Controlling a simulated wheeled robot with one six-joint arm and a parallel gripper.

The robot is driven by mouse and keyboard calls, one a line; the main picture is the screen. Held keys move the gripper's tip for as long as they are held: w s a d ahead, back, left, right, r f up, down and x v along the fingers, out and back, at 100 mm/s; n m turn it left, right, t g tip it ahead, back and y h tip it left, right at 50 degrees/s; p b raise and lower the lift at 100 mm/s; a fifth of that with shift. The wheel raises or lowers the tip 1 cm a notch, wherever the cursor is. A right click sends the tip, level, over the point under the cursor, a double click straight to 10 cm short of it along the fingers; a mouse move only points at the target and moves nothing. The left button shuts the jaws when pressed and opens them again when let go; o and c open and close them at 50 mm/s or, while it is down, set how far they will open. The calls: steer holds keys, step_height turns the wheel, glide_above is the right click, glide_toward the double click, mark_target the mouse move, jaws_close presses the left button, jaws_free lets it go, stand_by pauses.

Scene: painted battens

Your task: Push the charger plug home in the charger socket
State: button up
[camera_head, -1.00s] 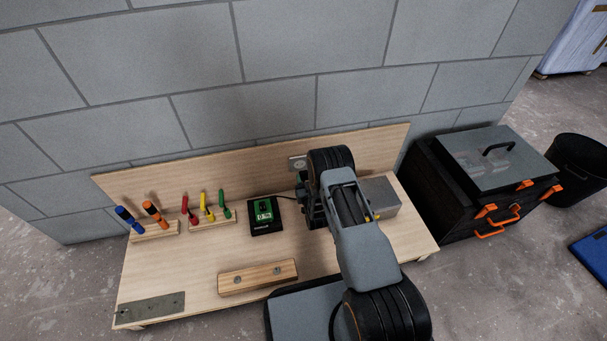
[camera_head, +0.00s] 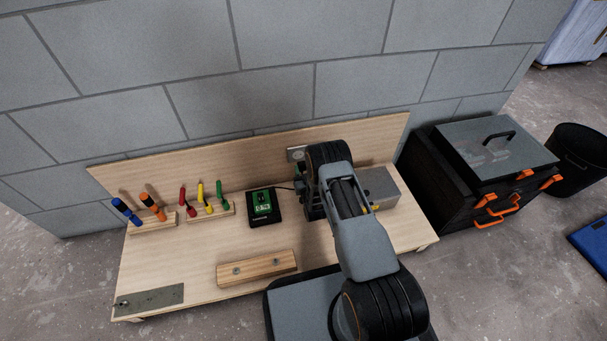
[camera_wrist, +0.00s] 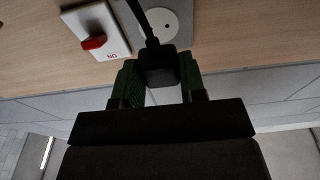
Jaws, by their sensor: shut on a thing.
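The black charger plug (camera_wrist: 158,72) is held between the green-padded fingers of my gripper (camera_wrist: 162,82) in the wrist view, with its cord running up from it. The charger socket (camera_wrist: 165,22), a pale round face with a dark hole on a grey plate, shows just behind and above the plug. The plug overlaps the plate in the picture; I cannot tell whether they touch. In the head view the socket plate (camera_head: 296,154) is on the backboard, partly behind my arm. My gripper is mostly hidden there. The green and black charger (camera_head: 263,205) stands on the bench to the left.
A white plate with a red switch (camera_wrist: 94,41) is beside the socket. A grey box (camera_head: 378,186) is right of my arm. Racks of coloured-handled tools (camera_head: 208,212) stand left. A wooden batten (camera_head: 257,268) lies in front. The bench's left front holds a metal plate (camera_head: 150,300).

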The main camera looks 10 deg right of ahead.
mark_target(301, 163)
steer(key=shift+w+b, duration=0.75)
steer(key=shift+w, duration=1.2)
steer(key=shift+w, duration=0.6)
stand_by(0.9)
steer(key=o, duration=1)
steer(key=shift+c, duration=0.2)
steer(key=shift+s, duration=0.1)
steer(key=s+f+p, duration=0.1)
steer(key=s+p, duration=0.4)
steer(key=s, duration=0.8)
steer(key=shift+s+f, duration=0.3)
steer(key=shift+f, duration=0.05)
